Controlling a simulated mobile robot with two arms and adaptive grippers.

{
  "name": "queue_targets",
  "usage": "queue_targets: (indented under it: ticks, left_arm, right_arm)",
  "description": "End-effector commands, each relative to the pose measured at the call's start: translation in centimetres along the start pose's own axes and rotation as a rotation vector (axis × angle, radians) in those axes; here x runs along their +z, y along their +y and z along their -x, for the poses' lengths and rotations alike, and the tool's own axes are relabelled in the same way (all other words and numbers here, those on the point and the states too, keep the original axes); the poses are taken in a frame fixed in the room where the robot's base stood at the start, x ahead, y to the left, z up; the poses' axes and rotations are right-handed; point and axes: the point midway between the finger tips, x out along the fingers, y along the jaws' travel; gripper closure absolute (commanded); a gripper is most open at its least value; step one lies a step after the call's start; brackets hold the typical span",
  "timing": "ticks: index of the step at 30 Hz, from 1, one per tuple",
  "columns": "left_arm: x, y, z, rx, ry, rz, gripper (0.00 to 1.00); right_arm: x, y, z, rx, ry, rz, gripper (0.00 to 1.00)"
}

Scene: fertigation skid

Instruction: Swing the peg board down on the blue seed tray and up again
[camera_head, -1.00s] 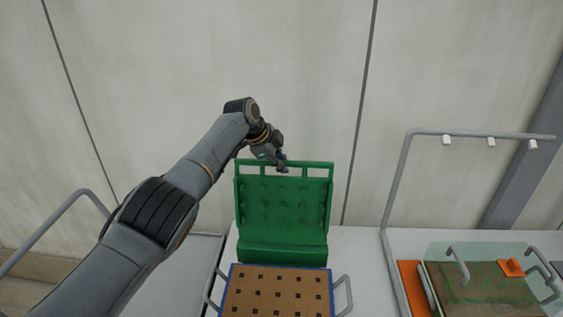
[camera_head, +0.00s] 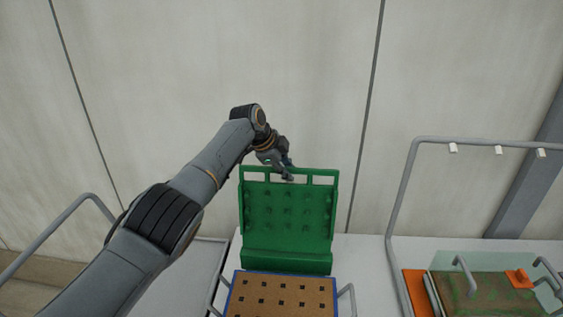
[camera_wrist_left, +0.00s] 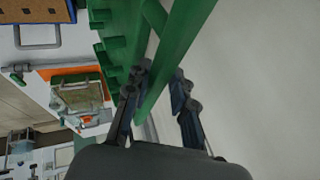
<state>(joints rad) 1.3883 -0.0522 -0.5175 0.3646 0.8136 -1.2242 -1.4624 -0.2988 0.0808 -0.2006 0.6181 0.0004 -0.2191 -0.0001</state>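The green peg board (camera_head: 288,255) stands upright behind the seed tray, its rows of pegs facing me. A rail with openings below it runs along its top. The blue-rimmed seed tray (camera_head: 232,294) lies flat in front, filled with brown soil with dark square holes; its near part is cut off by the picture edge. My left gripper (camera_head: 289,176) is at the board's top rail. In the left wrist view, its fingers (camera_wrist_left: 160,108) are apart, with the green rail (camera_wrist_left: 183,40) between them and a gap on the right side. My right gripper is not in view.
Grey tube handles (camera_head: 349,297) stand at the tray's sides. To the right, a grey tube frame (camera_head: 404,195) with white nozzles rises over another bed with orange parts (camera_head: 417,292). A pale wall (camera_head: 220,60) is behind; white tabletop (camera_head: 365,260) is free between.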

Motion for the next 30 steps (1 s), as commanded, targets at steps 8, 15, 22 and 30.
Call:
queue_targets:
  ticks: [8,15,22,30]
  left_arm:
    - [0.1,0.0,2.0,-0.003,0.001,-0.001,0.76]
    - [0.1,-0.1,5.9,-0.006,0.000,-0.002,0.76]
    - [0.1,-0.1,10.1,-0.004,-0.001,0.000,0.76]
    - [0.0,0.0,11.9,-0.002,0.000,0.000,0.76]
  right_arm:
    - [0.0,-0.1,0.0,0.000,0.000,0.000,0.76]
    - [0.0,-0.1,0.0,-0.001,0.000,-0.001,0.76]
    - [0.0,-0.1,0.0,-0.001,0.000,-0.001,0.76]
    - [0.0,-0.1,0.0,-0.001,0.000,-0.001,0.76]
